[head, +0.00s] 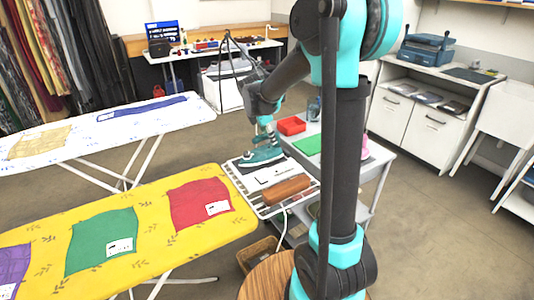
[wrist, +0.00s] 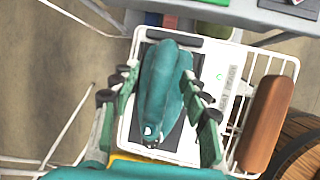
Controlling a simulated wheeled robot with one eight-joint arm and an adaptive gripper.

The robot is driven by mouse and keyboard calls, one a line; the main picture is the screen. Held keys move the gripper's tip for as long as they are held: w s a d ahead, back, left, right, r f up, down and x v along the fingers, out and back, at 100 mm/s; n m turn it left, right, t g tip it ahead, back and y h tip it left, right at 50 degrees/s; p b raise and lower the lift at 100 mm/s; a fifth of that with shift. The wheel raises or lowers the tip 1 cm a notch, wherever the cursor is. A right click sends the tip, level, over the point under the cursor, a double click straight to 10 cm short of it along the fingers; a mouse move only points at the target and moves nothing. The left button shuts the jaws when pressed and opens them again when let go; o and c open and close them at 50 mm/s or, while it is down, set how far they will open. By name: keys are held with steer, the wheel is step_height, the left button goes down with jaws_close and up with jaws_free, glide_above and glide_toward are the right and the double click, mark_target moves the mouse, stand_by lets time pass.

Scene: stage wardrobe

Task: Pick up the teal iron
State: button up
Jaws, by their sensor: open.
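The teal iron (head: 262,155) sits on a dark plate on the white wire rack (head: 299,206) at the end of the yellow ironing board. In the wrist view the iron (wrist: 160,92) lies between the two fingers of my gripper (wrist: 158,115). The fingers are open, one on each side of it, with a visible gap on the right; contact on the left is hard to tell. In the head view my gripper (head: 264,130) is directly above the iron, and the fingertips are too small to make out clearly.
A brown wooden roll (head: 286,189) lies on the rack right of the iron; it also shows in the wrist view (wrist: 267,122). A grey table (head: 372,165) behind holds a red tray (head: 291,126) and a green mat (head: 308,145). The yellow ironing board (head: 150,217) is at left.

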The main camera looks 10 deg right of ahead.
steer(key=shift+w+d+f, duration=0.1)
steer(key=shift+d+f, duration=0.05)
steer(key=shift+f, duration=0.2)
steer(key=shift+c, duration=0.2)
jaws_close()
steer(key=shift+r, duration=0.2)
